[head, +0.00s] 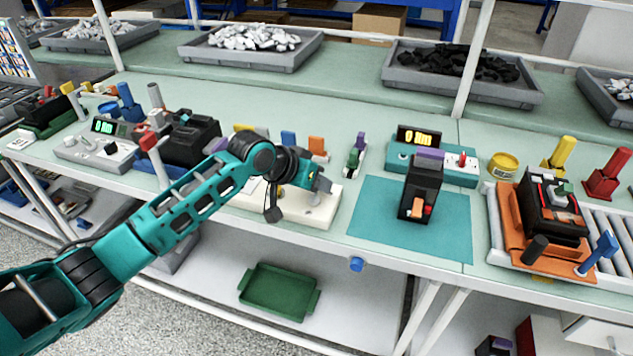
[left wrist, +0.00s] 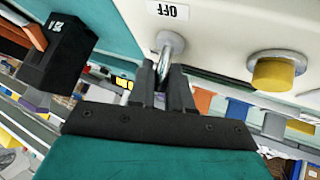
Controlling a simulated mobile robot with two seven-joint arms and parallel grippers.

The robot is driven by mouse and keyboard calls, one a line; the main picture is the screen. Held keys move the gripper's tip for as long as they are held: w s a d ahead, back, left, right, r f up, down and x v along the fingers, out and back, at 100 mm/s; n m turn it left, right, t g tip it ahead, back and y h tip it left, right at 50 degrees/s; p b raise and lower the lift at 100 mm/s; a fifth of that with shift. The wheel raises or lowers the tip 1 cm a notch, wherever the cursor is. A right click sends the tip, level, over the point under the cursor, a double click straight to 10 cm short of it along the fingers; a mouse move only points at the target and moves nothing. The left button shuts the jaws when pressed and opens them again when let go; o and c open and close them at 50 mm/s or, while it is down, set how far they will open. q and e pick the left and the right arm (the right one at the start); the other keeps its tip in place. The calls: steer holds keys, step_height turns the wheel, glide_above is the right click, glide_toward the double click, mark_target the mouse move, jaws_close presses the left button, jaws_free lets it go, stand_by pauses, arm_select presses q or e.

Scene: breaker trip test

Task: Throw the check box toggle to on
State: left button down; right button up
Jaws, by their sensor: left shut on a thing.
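The check box (head: 315,213) is a cream-white box near the front edge of the bench in the head view. In the left wrist view its cream panel (left wrist: 225,25) fills the top, with an OFF label (left wrist: 167,11) beside the metal toggle (left wrist: 169,43). My left gripper (head: 325,183) is over the box in the head view. In the left wrist view its dark fingers (left wrist: 168,75) are shut on the toggle's lever, hiding its tip. A yellow round knob (left wrist: 278,72) is on the same panel. My right gripper is not in view.
A black breaker (head: 424,190) with an orange lever stands upright on a teal mat (head: 380,225) right of the box. Behind it is a teal unit (head: 398,165) with a display. An orange fixture (head: 510,240) is farther right. A green tray (head: 280,290) sits below.

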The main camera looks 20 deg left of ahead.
arm_select(q)
steer(key=shift+d, duration=0.15)
steer(key=c, duration=1.1)
jaws_free()
steer(key=v, duration=1.3)
steer(key=shift+f, duration=0.1)
